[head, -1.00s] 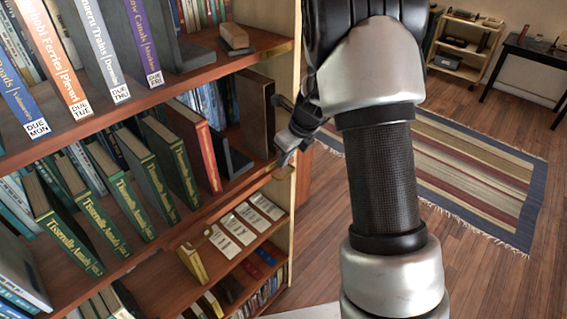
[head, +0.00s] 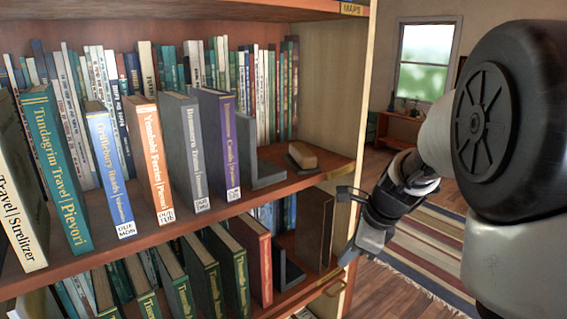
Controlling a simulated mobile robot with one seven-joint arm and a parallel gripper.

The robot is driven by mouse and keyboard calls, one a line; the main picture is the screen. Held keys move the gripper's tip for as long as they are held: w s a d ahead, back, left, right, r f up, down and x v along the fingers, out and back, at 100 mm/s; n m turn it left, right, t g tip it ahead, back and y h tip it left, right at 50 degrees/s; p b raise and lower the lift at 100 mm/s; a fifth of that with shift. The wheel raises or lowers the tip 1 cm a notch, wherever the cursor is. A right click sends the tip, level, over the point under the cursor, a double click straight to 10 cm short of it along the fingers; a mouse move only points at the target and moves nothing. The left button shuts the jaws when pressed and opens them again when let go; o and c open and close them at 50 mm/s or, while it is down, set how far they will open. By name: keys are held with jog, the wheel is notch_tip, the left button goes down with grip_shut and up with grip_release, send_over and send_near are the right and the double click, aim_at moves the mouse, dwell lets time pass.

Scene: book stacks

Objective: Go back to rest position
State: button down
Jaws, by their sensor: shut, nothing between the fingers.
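My gripper (head: 353,250) is shut and empty. It hangs at the right end of the bookcase (head: 330,110), in front of its right side post at about the height of the middle shelf. My dark wrist and arm come in from the right edge of the picture. The fingertips are small and dark, and I cannot tell whether they touch the post. A dark brown board or large book (head: 314,230) stands upright on the middle shelf, just left of my gripper.
The upper shelf holds an orange book (head: 150,160), a purple book (head: 218,140) and a tan-topped block (head: 303,155). Green books (head: 235,268) and a red book (head: 258,260) lean below. A striped rug (head: 430,250) lies on open floor to the right.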

jog(key=s+a+r+n+t+h, duration=0.1)
jog(key=s+r+n, duration=0.3)
jog(key=s+n, duration=0.7)
jog(key=s+a+r+n+t+h, duration=0.1)
jog(key=s+r+n, duration=0.4)
jog(key=s+n, duration=0.6)
jog(key=shift+s+r+h, duration=0.2)
jog(key=shift+r+h, duration=0.1)
jog(key=shift+h, duration=0.1)
